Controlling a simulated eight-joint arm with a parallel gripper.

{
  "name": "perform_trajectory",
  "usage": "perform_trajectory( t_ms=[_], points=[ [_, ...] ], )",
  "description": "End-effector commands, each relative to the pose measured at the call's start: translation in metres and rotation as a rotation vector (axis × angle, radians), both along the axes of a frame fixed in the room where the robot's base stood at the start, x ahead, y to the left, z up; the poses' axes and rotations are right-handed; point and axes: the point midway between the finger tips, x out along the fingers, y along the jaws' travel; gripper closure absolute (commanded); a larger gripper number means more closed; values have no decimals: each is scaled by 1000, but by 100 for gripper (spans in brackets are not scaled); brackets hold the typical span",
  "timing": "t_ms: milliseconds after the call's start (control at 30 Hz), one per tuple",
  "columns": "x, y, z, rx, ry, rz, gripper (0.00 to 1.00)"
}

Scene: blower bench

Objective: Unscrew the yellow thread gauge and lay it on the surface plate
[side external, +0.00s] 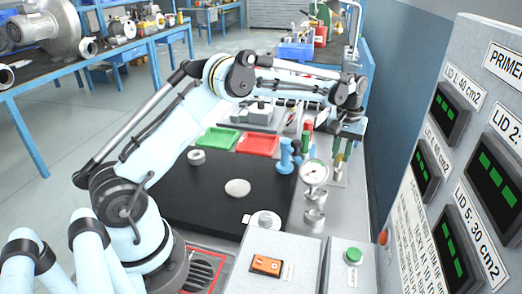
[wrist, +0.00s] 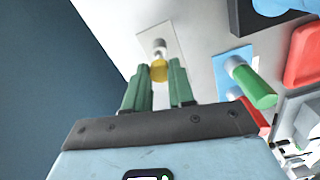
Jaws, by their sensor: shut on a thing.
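The yellow thread gauge (wrist: 158,71) shows in the wrist view between the green fingers of my gripper (wrist: 155,80). It stands at a metal fitting on a pale plate (wrist: 160,45); whether its thread is engaged I cannot tell. My gripper is shut on the gauge. In the side external view my gripper (side external: 340,158) points down at the right edge of the bench, and the gauge there is small and partly hidden by the fingers. The black surface plate (side external: 190,200) lies left of my gripper, in the middle of the bench.
A green-handled gauge (wrist: 255,90) stands on a blue plate beside my gripper. A dial gauge (side external: 314,173) and a blue knobbed part (side external: 286,157) stand nearby. Green (side external: 218,138) and red (side external: 257,144) trays lie behind the plate. A white disc (side external: 237,188) and a ring (side external: 196,157) rest on it.

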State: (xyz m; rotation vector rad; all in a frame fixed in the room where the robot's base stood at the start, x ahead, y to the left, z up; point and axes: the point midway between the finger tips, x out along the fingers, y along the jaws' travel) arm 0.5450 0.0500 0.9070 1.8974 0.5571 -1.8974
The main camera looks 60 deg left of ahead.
Motion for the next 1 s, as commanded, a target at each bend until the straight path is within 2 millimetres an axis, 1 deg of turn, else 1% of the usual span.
perform_trajectory(
  t_ms=[500, 900, 1000],
  points=[
    [0, 0, 23, 0, 0, 0, 100],
    [0, 0, 26, 0, 0, 1, 100],
    [-3, 3, 28, 0, 0, 14, 100]
  ],
)
